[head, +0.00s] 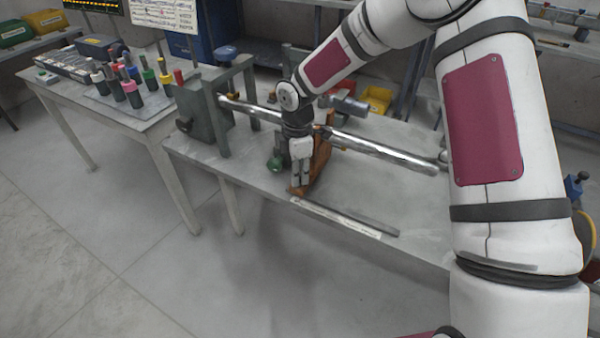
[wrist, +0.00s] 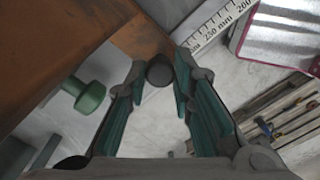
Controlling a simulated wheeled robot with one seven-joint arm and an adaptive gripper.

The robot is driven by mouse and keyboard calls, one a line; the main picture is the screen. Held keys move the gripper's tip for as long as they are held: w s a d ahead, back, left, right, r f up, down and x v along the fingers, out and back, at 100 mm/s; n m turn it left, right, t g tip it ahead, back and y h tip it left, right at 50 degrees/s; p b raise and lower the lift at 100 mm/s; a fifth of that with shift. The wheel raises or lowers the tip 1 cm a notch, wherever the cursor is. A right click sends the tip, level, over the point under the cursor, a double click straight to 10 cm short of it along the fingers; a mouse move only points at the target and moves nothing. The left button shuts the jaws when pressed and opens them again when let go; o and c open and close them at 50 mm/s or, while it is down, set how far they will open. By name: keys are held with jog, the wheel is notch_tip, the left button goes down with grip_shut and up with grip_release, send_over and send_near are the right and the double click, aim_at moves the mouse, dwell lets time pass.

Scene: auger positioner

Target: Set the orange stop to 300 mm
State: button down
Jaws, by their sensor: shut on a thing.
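The orange stop (head: 322,160) stands on the bench under the long silver bar, and its rusty orange body fills the upper left of the wrist view (wrist: 50,50). A black round knob (wrist: 160,70) sits beside its lower edge. My gripper (head: 299,184) is at the front of the stop, pointing down, with its two green-padded fingers closed around the black knob in the wrist view (wrist: 160,76). A green knob (head: 274,164) sticks out left of the stop. The scale (head: 340,218) lies along the bench's front edge; "250 mm" is readable on it in the wrist view (wrist: 222,25).
The silver bar (head: 385,153) runs across the bench from the grey upright frame (head: 240,100). A side table (head: 125,118) at the left holds several coloured-topped tools. A yellow bin (head: 376,99) stands behind. The floor in front is clear.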

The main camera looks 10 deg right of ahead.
jog(key=c, duration=1.4)
grip_release()
jog(key=shift+w+a+r, duration=0.1)
jog(key=shift+w+a, duration=0.05)
jog(key=shift+a, duration=0.25)
jog(key=shift+o, duration=0.2)
jog(key=shift+d, duration=0.1)
notch_tip(320, 180, up, 12)
